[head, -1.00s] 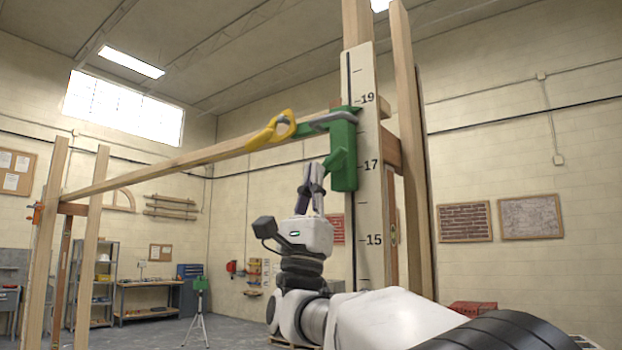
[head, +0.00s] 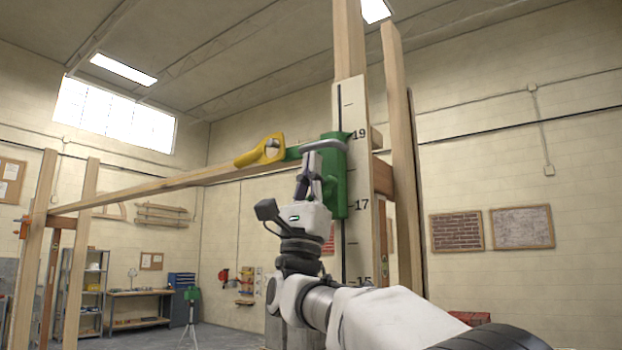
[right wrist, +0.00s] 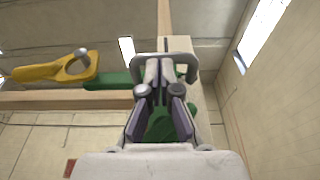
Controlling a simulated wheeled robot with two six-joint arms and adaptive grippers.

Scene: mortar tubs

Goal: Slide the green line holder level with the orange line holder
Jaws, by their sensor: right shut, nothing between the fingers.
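The green line holder (head: 335,178) sits on the numbered post at the right, its top about at the 19 mark and its lower end a little below 17. A grey bar (head: 325,145) crosses its upper part. The orange line holder (head: 25,226) is small and far off, on the left post. My right gripper (head: 312,158) is shut and empty, up against the front of the green holder in the picture; it hides part of it. In the right wrist view green holder parts (right wrist: 160,122) show behind the fingers; contact is unclear. My left gripper is out of view.
A long wooden beam (head: 170,185) runs from the left posts towards the green holder. A yellow looped piece (head: 245,158) lies along its right end. Another wooden post (head: 400,130) stands right of the scale board (head: 350,102). The space left of my arm looks free.

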